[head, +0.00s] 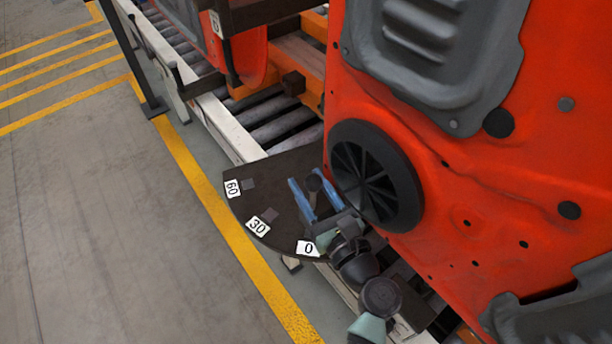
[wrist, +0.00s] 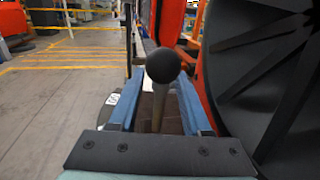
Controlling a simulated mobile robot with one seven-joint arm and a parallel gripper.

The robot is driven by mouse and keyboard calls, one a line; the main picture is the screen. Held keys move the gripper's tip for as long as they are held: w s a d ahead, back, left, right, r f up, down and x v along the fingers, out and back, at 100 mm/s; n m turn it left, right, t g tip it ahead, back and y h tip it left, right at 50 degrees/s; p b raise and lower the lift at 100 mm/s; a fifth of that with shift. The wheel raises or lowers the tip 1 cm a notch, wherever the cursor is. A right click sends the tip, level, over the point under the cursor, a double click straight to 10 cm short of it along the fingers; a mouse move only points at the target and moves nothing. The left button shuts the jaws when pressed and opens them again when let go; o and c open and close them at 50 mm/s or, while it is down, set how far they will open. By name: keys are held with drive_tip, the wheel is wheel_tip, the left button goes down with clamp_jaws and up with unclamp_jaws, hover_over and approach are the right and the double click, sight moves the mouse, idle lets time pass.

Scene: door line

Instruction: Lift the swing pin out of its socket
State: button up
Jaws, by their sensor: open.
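My gripper (head: 308,178) is open, with one blue finger on each side of the pin. In the wrist view the knob stands between and above the fingertips of my gripper (wrist: 159,82), and I see no finger closed on the shaft. The socket at the shaft's lower end is hidden behind my gripper.
A dark quarter-round plate (head: 285,177) marked 0, 30 and 60 lies under my gripper. A large red door panel (head: 440,170) with a black round speaker (head: 376,176) stands close on the right. A roller conveyor (head: 285,124) runs behind. The floor (head: 100,220) at left is clear.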

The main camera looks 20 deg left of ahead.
drive_tip(key=shift+x, duration=0.85)
clamp_jaws()
idle(0.8)
